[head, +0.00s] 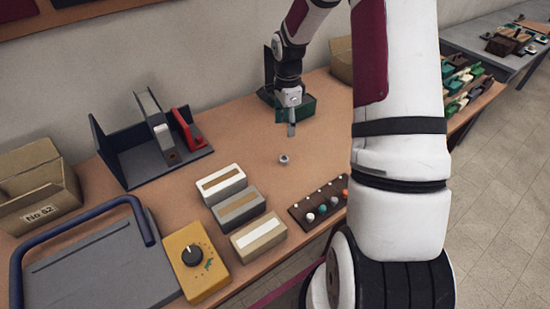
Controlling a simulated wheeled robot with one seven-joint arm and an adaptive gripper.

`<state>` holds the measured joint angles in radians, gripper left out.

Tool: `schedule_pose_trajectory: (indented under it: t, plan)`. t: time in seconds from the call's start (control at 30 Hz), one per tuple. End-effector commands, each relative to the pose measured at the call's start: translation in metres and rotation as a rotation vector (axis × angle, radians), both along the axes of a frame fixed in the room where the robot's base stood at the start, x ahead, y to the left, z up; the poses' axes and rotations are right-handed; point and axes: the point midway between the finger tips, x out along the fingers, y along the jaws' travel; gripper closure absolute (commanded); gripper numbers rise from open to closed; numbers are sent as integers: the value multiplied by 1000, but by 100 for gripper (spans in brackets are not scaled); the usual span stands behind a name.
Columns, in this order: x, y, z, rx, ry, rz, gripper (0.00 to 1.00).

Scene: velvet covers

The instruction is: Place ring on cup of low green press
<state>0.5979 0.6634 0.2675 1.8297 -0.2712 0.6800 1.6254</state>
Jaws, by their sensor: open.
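A small grey ring-like piece (284,159) lies on the bare tabletop near the middle of the head view. My gripper (291,131) is open, pointing down behind and above it, apart from it. A dark green box-like thing (308,105) stands just behind my gripper and is partly hidden by it. I cannot tell whether it is the low green press, and no cup on it can be made out.
White, grey and beige blocks (222,183) stand left of the ring, by a yellow dial box (196,261). A dark strip with several coloured knobs (318,203) lies at the front edge. A dark rack (121,142) stands at the back left. Wood around the ring is clear.

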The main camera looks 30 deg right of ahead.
Motion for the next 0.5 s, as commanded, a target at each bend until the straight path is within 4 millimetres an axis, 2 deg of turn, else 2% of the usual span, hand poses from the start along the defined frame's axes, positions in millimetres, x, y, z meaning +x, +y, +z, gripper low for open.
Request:
schedule_pose_trajectory:
  t: [0.17,0.5]
  plan:
    - [0,-3,-16,9,4,-34,48]
    - [0,-3,-76,9,3,-32,48]
